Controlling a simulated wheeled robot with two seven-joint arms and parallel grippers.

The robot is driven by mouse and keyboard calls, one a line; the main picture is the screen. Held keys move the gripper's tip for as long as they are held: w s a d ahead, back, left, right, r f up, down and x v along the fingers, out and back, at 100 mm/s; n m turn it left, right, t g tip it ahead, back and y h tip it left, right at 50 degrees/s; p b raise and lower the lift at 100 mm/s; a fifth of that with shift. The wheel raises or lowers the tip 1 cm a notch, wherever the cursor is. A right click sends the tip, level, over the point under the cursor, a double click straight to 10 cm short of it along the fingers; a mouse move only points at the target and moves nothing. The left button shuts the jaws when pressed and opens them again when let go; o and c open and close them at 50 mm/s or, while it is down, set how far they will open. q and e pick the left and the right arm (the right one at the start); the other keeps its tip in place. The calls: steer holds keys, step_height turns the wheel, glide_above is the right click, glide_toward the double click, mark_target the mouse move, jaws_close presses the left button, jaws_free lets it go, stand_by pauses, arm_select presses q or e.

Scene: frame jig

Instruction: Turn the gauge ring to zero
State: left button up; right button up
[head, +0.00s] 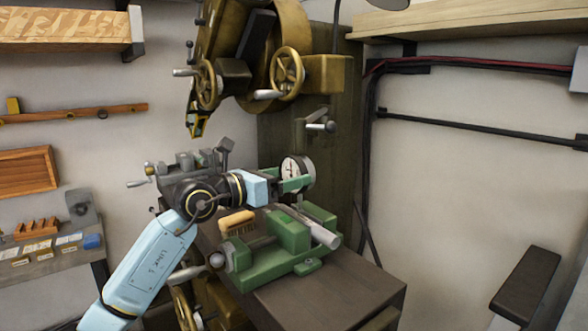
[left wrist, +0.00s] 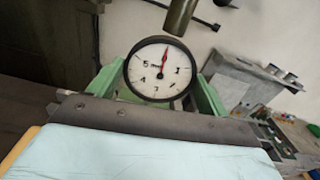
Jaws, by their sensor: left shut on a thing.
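The gauge (head: 297,169) is a round white dial with a dark ring, in front of the brown machine column. In the left wrist view the gauge (left wrist: 153,73) faces the camera. Its red needle points up and slightly right, between the 5 and the 1; I cannot read a zero mark there. My left gripper (head: 296,182) has its green fingers at the gauge's ring. In the left wrist view the fingers of the left gripper (left wrist: 160,82) stand on both sides of the ring, shut on it. My right gripper is not in view.
A green vise (head: 280,262) with a grey cylinder (head: 318,229) sits on the dark table (head: 345,297), close below my left wrist. A yellow-handled brush-like tool (head: 237,218) lies by it. The brass machine head (head: 235,70) hangs above. The table's front right is clear.

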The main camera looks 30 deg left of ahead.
arm_select(q)
steer(key=o, duration=0.5)
steer(key=b+v, duration=0.3)
steer(key=v, duration=0.4)
steer(key=shift+b, duration=0.3)
stand_by(0.3)
